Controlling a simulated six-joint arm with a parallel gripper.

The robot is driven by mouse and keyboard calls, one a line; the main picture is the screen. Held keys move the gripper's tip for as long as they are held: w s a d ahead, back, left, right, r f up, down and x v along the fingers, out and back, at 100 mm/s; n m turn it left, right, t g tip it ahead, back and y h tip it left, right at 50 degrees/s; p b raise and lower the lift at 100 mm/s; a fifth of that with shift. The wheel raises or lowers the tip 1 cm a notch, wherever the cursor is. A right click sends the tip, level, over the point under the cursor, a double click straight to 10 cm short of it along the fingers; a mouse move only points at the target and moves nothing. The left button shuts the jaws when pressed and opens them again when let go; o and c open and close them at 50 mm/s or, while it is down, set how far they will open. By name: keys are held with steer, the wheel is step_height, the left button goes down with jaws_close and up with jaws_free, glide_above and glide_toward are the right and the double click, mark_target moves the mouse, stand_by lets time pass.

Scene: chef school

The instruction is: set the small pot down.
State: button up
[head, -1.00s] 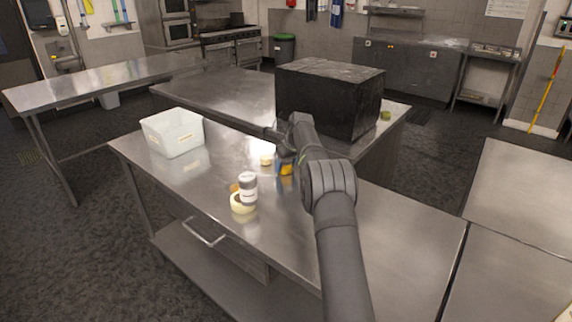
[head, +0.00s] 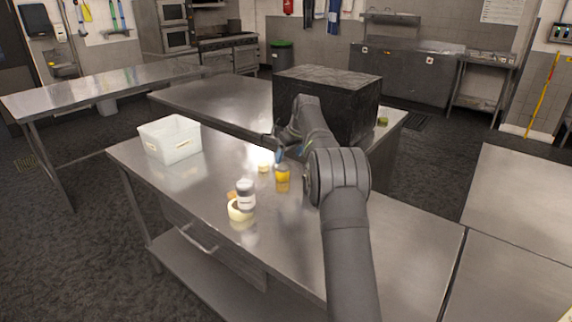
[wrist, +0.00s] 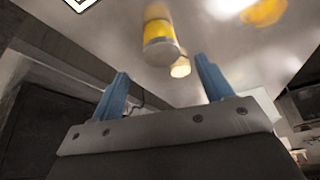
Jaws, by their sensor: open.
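A small yellow pot (head: 283,175) stands on the near steel table (head: 330,235), upright as far as I can tell. In the wrist view a yellow-banded pot with a grey end (wrist: 160,42) shows beyond my fingers, apart from them. My gripper (head: 279,154) is just above and behind the pot in the head view, partly hidden by my own arm. In the wrist view its blue fingers (wrist: 163,78) are spread wide with nothing between them.
A small cream pot (head: 264,167) stands just left of the yellow pot. A white-lidded jar (head: 246,195) stands at a cream bowl (head: 238,213) nearer the front. A white bin (head: 169,138) is at the left. A black box (head: 330,95) stands behind on another table.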

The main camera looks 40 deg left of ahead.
mark_target(282, 165)
steer(key=shift+v, duration=1.3)
steer(key=x, duration=1.2)
steer(key=shift+a+r, duration=0.1)
steer(key=shift+r, duration=1.6)
